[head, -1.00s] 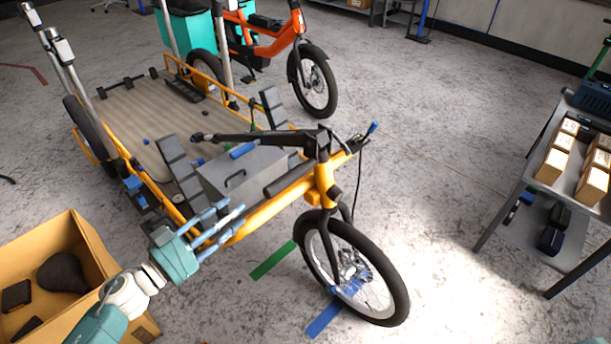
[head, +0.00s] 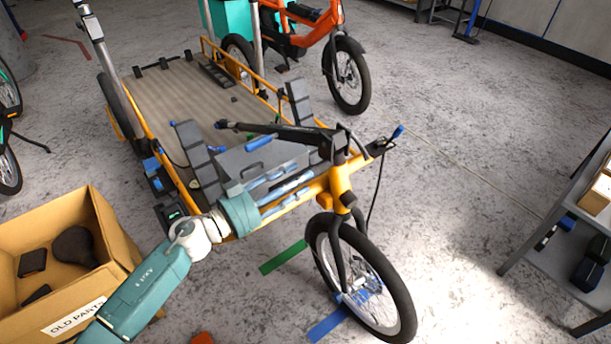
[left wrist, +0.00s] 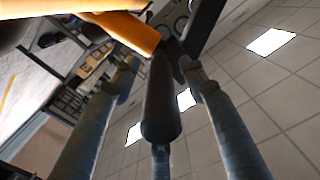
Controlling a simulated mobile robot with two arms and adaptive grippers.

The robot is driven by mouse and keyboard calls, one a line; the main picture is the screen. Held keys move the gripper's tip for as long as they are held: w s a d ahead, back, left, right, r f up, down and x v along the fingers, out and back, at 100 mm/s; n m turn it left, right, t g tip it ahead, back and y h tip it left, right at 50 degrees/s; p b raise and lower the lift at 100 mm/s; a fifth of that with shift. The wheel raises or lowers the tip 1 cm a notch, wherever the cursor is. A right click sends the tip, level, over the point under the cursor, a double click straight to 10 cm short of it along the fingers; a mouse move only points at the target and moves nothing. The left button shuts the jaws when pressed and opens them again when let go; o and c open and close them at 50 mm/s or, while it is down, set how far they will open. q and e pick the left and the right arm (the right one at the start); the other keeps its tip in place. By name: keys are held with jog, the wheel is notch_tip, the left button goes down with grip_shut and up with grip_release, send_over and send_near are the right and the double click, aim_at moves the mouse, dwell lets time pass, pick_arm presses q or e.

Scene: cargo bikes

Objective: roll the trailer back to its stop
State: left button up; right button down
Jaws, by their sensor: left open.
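The trailer (head: 165,110) shows as a yellow cargo-bike frame with a flat wooden deck and a grey box (head: 265,162). Its front wheel (head: 365,275) stands near a blue floor strip (head: 327,326); a green strip (head: 283,257) lies to the left. My left gripper (head: 305,180) is open, its blue-grey fingers lying along the yellow front tube, beside the grey box. In the left wrist view, a black cylindrical grip (left wrist: 160,105) lies between the open fingers, with an orange-yellow tube (left wrist: 130,32) beyond. Contact cannot be told. My right gripper is out of view.
A cardboard box (head: 115,235) with old parts stands left of my left arm. A grey workbench (head: 540,220) is at the right. An orange bike (head: 315,40) stands behind the trailer.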

pick_arm(q)
jog(key=shift+x, duration=1.4)
grip_shut()
